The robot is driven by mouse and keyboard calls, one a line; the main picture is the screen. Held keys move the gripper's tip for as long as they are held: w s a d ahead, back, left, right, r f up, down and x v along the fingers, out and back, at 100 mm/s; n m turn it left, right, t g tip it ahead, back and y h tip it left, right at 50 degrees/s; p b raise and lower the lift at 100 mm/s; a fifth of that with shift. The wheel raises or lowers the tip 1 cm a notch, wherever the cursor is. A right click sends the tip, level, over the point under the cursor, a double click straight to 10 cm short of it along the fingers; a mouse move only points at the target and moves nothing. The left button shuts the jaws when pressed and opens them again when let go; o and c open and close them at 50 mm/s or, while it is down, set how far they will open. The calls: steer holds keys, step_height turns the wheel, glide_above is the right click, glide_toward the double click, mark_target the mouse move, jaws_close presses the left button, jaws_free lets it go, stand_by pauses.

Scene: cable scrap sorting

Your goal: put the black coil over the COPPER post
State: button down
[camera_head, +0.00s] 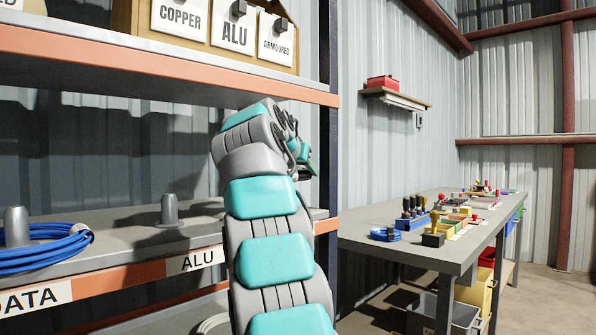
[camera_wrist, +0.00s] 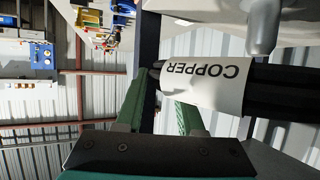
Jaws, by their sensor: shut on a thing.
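The black coil (camera_wrist: 285,88) shows in the wrist view as a thick black bundle with a white tag (camera_wrist: 212,84) that reads COPPER, upside down. My gripper (camera_wrist: 165,88) has green fingers and is shut on the coil near the tag. A grey post (camera_wrist: 264,24) stands just beside the coil in that view; I cannot tell which post it is. In the head view my gripper (camera_head: 301,152) is largely hidden behind my arm, and the coil cannot be seen. No post labelled COPPER shows on the shelf there.
The shelf edge has a DATA label (camera_head: 36,299) and an ALU label (camera_head: 196,261). A blue coil (camera_head: 45,247) lies around the left post (camera_head: 16,226); the ALU post (camera_head: 169,210) is bare. A box (camera_head: 125,18) above carries COPPER, ALU and ARMOURED cards. A cluttered workbench (camera_head: 440,250) stands right.

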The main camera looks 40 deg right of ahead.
step_height(320, 180, down, 6)
steer(key=b, duration=0.5)
steer(key=shift+s+a+f+b, duration=0.1)
steer(key=shift+f+b, duration=0.1)
steer(key=shift+b, duration=0.3)
stand_by(0.9)
steer(key=shift+f+b, duration=0.3)
stand_by(0.3)
steer(key=shift+c, duration=2.2)
jaws_free()
